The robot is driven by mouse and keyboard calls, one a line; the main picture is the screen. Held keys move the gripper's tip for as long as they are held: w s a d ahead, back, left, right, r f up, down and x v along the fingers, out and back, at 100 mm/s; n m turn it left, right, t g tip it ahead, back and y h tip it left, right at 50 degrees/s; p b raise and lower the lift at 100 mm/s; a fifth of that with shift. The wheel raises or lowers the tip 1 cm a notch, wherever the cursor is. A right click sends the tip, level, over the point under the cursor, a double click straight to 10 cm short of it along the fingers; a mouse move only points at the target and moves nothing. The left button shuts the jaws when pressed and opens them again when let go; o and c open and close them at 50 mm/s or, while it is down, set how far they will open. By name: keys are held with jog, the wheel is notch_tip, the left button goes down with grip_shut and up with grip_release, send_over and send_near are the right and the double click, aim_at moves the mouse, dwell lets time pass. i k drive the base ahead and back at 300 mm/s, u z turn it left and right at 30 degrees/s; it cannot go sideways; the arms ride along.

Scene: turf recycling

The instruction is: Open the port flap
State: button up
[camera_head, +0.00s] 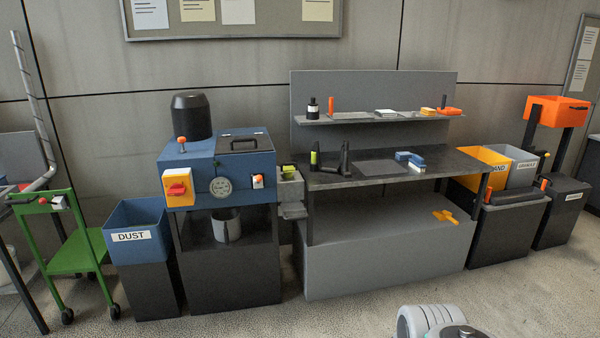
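A blue machine (240,203) stands left of centre against the wall. On its top right lies a dark flat flap with a handle (243,141), which looks shut; I take it for the port flap, but no label on it can be read. My gripper is not in view. Only a white and grey part of my own arm shows at the bottom edge, right of centre, well away from the machine.
The machine carries a black cylinder (191,116), an orange-knobbed lever (182,142), a red switch (177,188) and a gauge (221,187). A DUST bin (137,220) stands left, a workbench (440,160) right. The floor in front (270,318) is clear.

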aim_at(288, 164)
jog(key=u, duration=0.2)
jog(key=i, duration=2.4)
jog(key=u, duration=0.2)
